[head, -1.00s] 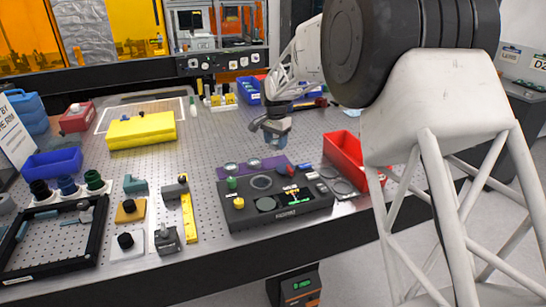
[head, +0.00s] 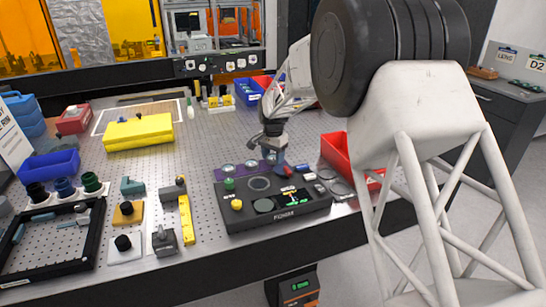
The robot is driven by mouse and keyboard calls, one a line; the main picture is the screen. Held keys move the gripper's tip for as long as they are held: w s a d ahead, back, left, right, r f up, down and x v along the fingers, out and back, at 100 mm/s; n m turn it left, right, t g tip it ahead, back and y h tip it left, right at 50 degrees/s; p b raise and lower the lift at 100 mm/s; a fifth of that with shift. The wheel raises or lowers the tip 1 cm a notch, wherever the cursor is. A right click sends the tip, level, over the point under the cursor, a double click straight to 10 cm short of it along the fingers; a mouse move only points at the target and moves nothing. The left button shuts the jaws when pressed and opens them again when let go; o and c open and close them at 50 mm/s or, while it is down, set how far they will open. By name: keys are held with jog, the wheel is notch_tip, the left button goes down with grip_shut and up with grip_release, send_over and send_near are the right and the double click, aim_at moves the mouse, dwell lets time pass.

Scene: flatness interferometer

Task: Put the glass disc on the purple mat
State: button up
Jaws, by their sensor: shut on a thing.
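My gripper (head: 278,164) is low over the right end of the purple mat (head: 240,167), behind the black instrument. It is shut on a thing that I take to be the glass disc. The disc is too small and too hidden by the fingers to make out, and I cannot tell whether it touches the mat. Two small pale round discs (head: 228,168) lie on the left and middle of the mat, apart from my gripper.
The black instrument (head: 230,216) with knobs and a lit display stands just in front of the mat. A red bin (head: 335,150) and flat rings (head: 341,187) are to the right. A yellow case (head: 138,132) lies at left. The bench behind the mat is fairly clear.

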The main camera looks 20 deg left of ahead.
aim_at(273, 157)
jog(key=shift+f, duration=0.25)
jog(key=o, duration=0.7)
jog(key=shift+c, duration=0.2)
notch_tip(273, 157, up, 12)
jog(key=shift+r, duration=0.15)
dwell(0.3)
dwell(0.9)
